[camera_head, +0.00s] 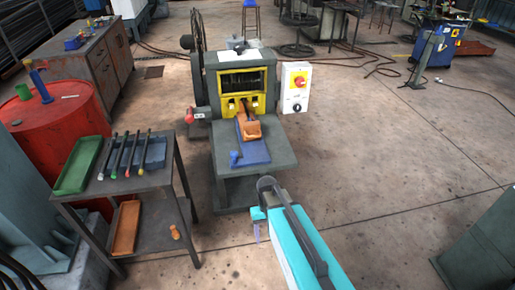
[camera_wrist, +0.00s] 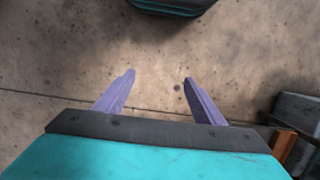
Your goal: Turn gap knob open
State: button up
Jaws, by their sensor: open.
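The machine (camera_head: 228,59) stands in the middle of the head view, with a yellow-framed opening. A red knob (camera_head: 195,116) sticks out on its left side. A white control box (camera_head: 288,88) on its right carries a red knob on a yellow plate (camera_head: 299,82) and a black knob (camera_head: 297,107). No label is readable, so I cannot tell which is the gap knob. My gripper (camera_wrist: 158,78) is open and empty, pointing at bare floor. In the head view it is in front of the machine, apart from every knob.
A dark cart (camera_head: 150,185) with a green tray (camera_head: 78,165) and several rods stands left of the machine. A red drum (camera_head: 55,135) is behind it. A grey block (camera_head: 485,245) is at the lower right. The floor right of the machine is clear.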

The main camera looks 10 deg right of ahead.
jog(key=s+f+g, duration=0.1)
jog(key=s+f, duration=0.5)
jog(key=s, duration=0.6)
jog(key=s+f+g, duration=0.2)
jog(key=s+f, duration=0.5)
jog(key=s, duration=0.6)
jog(key=shift+s+f, duration=0.2)
jog(key=shift+c, duration=0.3)
jog(key=c, duration=0.7)
jog(key=shift+a, duration=0.1)
jog(key=shift+c, duration=0.3)
